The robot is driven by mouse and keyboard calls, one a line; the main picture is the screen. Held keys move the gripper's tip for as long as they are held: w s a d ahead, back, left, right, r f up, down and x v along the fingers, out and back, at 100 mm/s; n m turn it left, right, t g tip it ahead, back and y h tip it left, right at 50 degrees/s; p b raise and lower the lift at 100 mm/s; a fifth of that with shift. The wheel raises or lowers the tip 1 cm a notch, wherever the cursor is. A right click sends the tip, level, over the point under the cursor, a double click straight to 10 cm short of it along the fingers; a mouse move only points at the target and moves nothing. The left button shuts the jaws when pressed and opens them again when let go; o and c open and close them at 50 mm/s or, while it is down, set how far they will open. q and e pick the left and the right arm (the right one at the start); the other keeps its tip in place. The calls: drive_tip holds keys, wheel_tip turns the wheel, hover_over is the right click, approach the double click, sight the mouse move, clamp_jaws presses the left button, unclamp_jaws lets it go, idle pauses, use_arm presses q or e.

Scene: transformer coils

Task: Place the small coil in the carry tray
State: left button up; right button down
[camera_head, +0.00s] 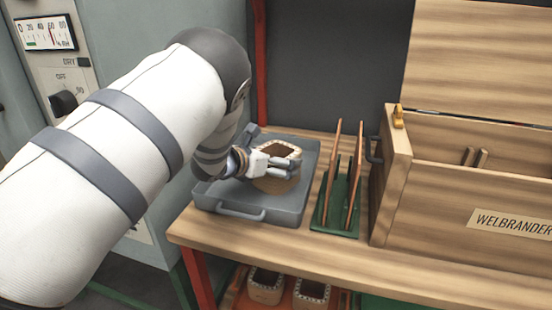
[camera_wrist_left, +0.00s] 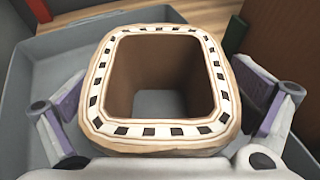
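The small coil (camera_head: 278,172) is a tan, square, hollow ring with rounded corners and a white, dark-checked top rim. It is upright, within the grey carry tray (camera_head: 259,214) on the bench. In the left wrist view, the coil (camera_wrist_left: 160,144) fills the space between the fingers, and the tray (camera_wrist_left: 50,66) lies below. My right gripper is out of view.
A green rack (camera_head: 331,219) with upright copper-coloured plates stands right of the tray. Further right is an open wooden chest (camera_head: 440,214). Two more coils (camera_head: 265,287) (camera_head: 312,293) stand on a lower shelf. A grey panel with a gauge (camera_head: 48,34) is at the left.

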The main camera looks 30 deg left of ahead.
use_arm(q)
drive_tip(key=shift+r, duration=0.1)
drive_tip(key=p+v, duration=0.2)
drive_tip(key=v, duration=1)
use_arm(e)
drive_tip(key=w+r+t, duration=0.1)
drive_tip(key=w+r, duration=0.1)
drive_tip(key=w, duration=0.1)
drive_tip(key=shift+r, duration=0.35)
